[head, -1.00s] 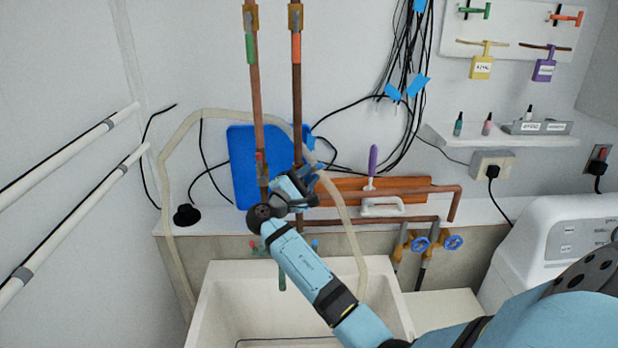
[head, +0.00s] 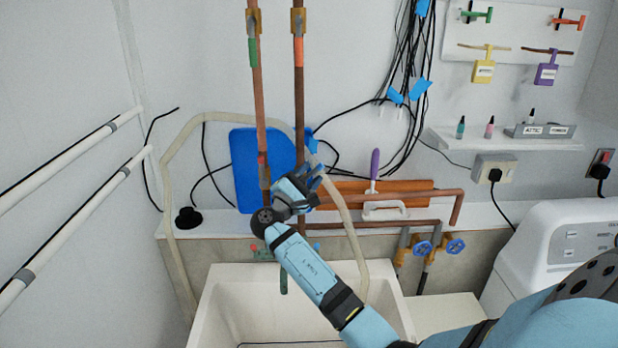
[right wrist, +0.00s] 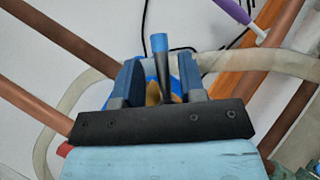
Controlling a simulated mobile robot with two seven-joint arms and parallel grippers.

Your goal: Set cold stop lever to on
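The cold stop lever has a blue grip and a dark stem. In the right wrist view the lever (right wrist: 159,44) stands up between my two fingers, with its brass valve partly hidden behind the gripper. In the head view its blue tip (head: 312,145) shows beside the right copper pipe, just above my gripper. My right gripper (head: 314,174) is at that pipe, above the sink. Its fingers, also in the right wrist view (right wrist: 159,77), are apart on either side of the stem, with gaps visible. I cannot tell whether they touch it. My left gripper is out of view.
A red-handled valve (head: 262,162) is on the left copper pipe. A blue board (head: 245,185) leans behind the pipes, and a pale hose (head: 348,220) loops around them. The white sink (head: 215,300) is below. A purple-handled brush (head: 375,165) stands to the right.

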